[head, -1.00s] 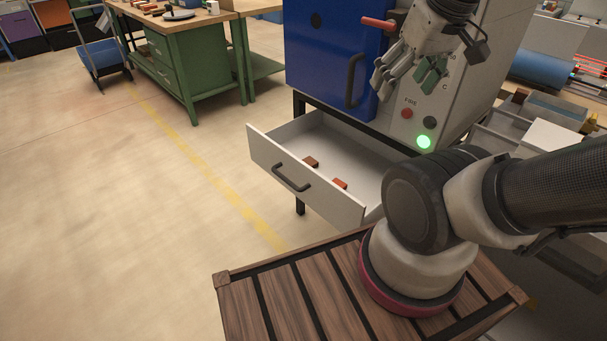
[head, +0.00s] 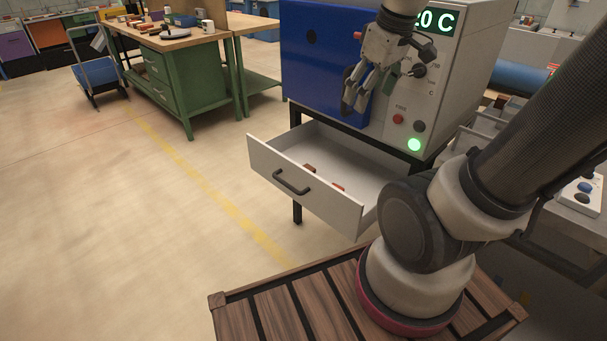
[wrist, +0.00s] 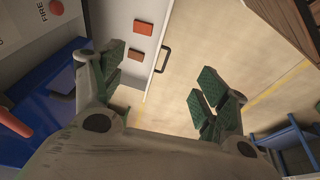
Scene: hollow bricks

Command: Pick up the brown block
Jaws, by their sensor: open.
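The brown block (head: 310,168) lies flat on the floor of the open white drawer (head: 305,195), near its front panel. A redder block (head: 338,187) lies beside it, apart, partly hidden by the panel's top edge. In the wrist view both look reddish: the one I take for the brown block (wrist: 136,55) is lower, the redder block (wrist: 143,28) above it. My gripper (head: 358,98) is open and empty, high above the drawer and in front of the blue door.
The blue oven door (head: 325,65) and its control face with a lit green button (head: 414,145) stand behind the drawer. The drawer has a dark handle (head: 291,182). A slatted wooden crate top (head: 270,315) is in front. Open floor lies to the left.

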